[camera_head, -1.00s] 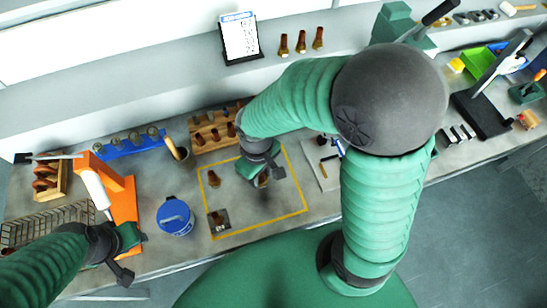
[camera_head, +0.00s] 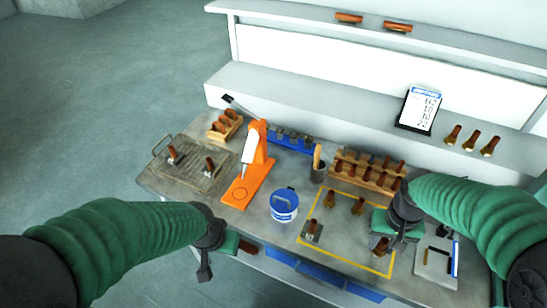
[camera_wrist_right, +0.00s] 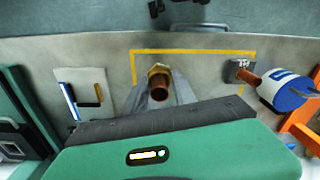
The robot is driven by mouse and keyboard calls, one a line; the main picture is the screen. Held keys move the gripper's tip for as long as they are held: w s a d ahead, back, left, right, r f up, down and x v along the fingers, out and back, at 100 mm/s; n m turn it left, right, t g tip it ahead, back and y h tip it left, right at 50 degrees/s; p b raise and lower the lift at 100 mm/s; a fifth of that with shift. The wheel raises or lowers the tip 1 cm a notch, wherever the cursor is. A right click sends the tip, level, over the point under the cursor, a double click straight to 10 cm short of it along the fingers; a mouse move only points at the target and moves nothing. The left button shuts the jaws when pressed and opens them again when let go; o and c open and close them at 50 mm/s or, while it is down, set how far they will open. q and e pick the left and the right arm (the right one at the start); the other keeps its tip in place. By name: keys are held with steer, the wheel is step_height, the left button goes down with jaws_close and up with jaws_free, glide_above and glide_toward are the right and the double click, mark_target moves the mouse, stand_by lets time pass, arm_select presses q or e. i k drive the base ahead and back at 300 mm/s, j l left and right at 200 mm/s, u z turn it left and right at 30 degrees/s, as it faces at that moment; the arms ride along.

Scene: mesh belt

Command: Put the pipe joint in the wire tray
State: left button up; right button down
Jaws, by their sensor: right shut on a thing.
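The wire tray (camera_head: 212,182) lies at the left end of the bench in the head view, with two copper pipe joints (camera_head: 172,154) (camera_head: 210,165) in it. My right gripper (camera_head: 382,240) is at the right part of the yellow-outlined area, shut on a copper pipe joint (camera_head: 379,247). In the right wrist view this joint (camera_wrist_right: 159,88) stands between the grey fingers, brass collar at its far end. My left gripper (camera_head: 238,244) is at the bench's front edge, below the tray's right side. A copper piece (camera_head: 249,248) shows at its tip; whether it is gripped is unclear.
Other joints stand in the yellow outline, one on a dark plate (camera_head: 312,231). A blue-lidded tub (camera_head: 284,204) and an orange stand (camera_head: 250,180) lie between there and the tray. A wooden rack (camera_head: 366,173) with several joints stands behind. A grey board (camera_head: 437,262) is at right.

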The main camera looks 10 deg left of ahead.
mark_target(193, 165)
steer(key=i+j, duration=0.1)
steer(key=j, duration=0.95)
steer(key=i+j, duration=0.15)
steer(key=j, duration=0.95)
steer(key=i+j, duration=0.15)
steer(key=j, duration=0.4)
steer(key=i+j, duration=0.5)
steer(key=j, duration=0.1)
